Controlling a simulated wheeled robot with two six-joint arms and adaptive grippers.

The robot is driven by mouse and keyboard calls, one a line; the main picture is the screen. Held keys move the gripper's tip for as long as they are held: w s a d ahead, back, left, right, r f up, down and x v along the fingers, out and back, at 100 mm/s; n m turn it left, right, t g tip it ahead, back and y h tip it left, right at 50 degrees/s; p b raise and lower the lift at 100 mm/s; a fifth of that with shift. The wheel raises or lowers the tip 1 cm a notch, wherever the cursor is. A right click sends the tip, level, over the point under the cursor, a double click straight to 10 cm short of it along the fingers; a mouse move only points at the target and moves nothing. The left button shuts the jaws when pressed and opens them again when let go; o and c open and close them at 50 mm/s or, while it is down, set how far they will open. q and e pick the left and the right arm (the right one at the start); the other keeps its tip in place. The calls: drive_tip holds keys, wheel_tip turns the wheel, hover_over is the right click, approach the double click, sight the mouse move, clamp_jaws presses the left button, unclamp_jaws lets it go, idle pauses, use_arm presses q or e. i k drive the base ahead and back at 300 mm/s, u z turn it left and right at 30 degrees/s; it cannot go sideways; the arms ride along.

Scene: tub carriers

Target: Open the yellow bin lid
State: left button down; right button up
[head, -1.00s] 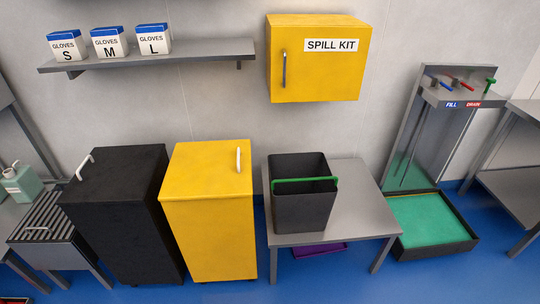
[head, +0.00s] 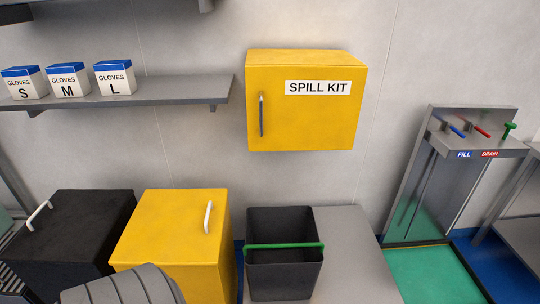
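The yellow bin (head: 215,275) stands on the floor at the lower left of the head view. Its flat yellow lid (head: 165,222) is shut, with a white handle (head: 208,217) near the right side of its top. A grey ribbed part, apparently of my own arm, covers the lower left of the bin's front. No fingertips of either gripper show.
A black bin (head: 75,225) with a white handle stands left of the yellow one. A dark tub (head: 285,280) with a green handle sits on a steel table (head: 350,250) to the right. A yellow spill kit cabinet (head: 300,125) and a shelf (head: 150,94) with glove boxes hang above.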

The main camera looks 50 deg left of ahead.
sight(172, 227)
drive_tip(key=u, duration=0.05)
drive_tip(key=i, duration=1)
drive_tip(key=u, duration=1.15)
drive_tip(key=i, duration=0.55)
drive_tip(key=u, duration=0.65)
